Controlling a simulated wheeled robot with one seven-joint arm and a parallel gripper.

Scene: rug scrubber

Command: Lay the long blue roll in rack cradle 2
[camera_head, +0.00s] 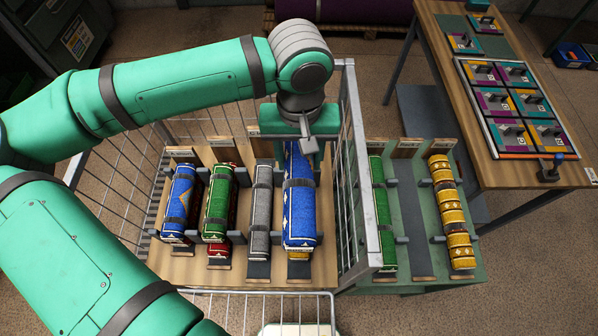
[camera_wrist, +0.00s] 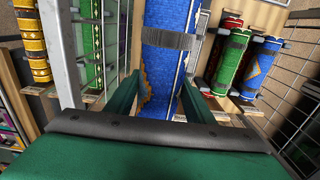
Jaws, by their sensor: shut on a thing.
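The long blue roll (camera_head: 299,215), patterned and with a grey band, lies lengthwise at the right end of the wire-sided cart. My gripper (camera_head: 302,146) is over its far end. In the wrist view the roll (camera_wrist: 160,85) lies between my two fingers (camera_wrist: 160,100), which are shut on it. A yellow edge shows under its near end; whether the roll is clear of its support I cannot tell. The rack (camera_head: 462,287) stands right of the cart. Its middle cradle (camera_head: 411,225) is empty, between a green roll (camera_head: 383,215) and a yellow roll (camera_head: 452,215). Cradle numbers are unreadable.
The cart's tall wire side (camera_head: 356,170) stands between the blue roll and the rack. Left of the roll lie a grey roll (camera_head: 260,210), a green roll (camera_head: 217,205) above a red one, and a shorter blue roll (camera_head: 180,205). A wooden table (camera_head: 440,90) is behind right.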

